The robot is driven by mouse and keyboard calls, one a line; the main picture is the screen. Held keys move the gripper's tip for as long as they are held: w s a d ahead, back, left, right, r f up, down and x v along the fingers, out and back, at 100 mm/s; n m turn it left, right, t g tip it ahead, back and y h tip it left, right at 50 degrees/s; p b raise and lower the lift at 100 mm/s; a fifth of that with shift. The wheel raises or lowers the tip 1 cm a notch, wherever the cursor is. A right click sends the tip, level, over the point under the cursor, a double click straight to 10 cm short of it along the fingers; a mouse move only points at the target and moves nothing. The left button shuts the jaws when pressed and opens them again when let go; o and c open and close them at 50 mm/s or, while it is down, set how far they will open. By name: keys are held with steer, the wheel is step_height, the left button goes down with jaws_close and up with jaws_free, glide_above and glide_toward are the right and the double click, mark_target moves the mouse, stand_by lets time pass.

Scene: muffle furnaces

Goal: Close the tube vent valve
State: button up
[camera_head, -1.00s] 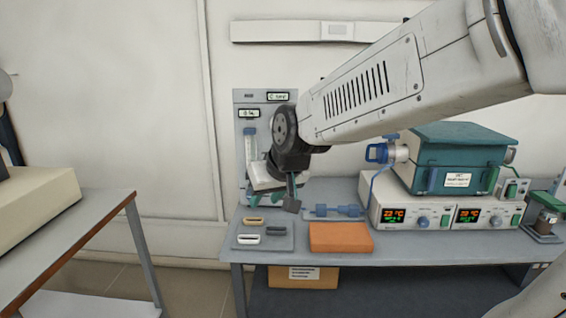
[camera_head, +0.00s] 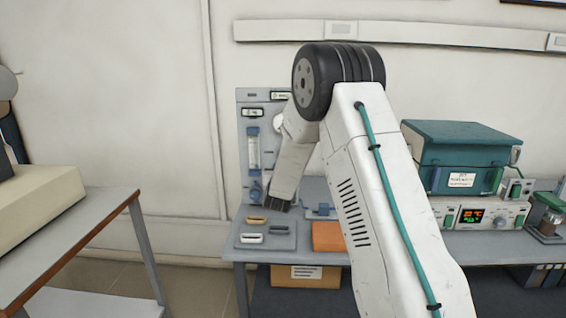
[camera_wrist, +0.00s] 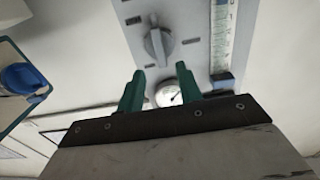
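My gripper (camera_wrist: 160,82) shows in the wrist view with its two green fingers apart and nothing between them. Beyond the fingertips is a grey panel (camera_wrist: 186,62), seen upside down, with a grey turn knob (camera_wrist: 158,42) whose bar runs roughly along the picture's height. A round white gauge (camera_wrist: 168,93) shows between the fingers. The fingers appear short of the knob. A blue fitting on a box (camera_wrist: 20,78) is at the left edge. I cannot tell which of these is the tube vent valve. In the head view, my arm hides part of the panel (camera_head: 243,150) and the fingers.
A flow tube (camera_head: 253,150) with blue ends is on the panel's left side. The bench (camera_head: 240,250) holds a grey tray (camera_head: 245,240) of small parts, an orange block (camera_head: 328,236) and a teal furnace (camera_head: 460,145). A side table (camera_head: 85,220) stands left, across a gap.

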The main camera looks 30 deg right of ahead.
steer(key=x, duration=0.7)
jaws_close()
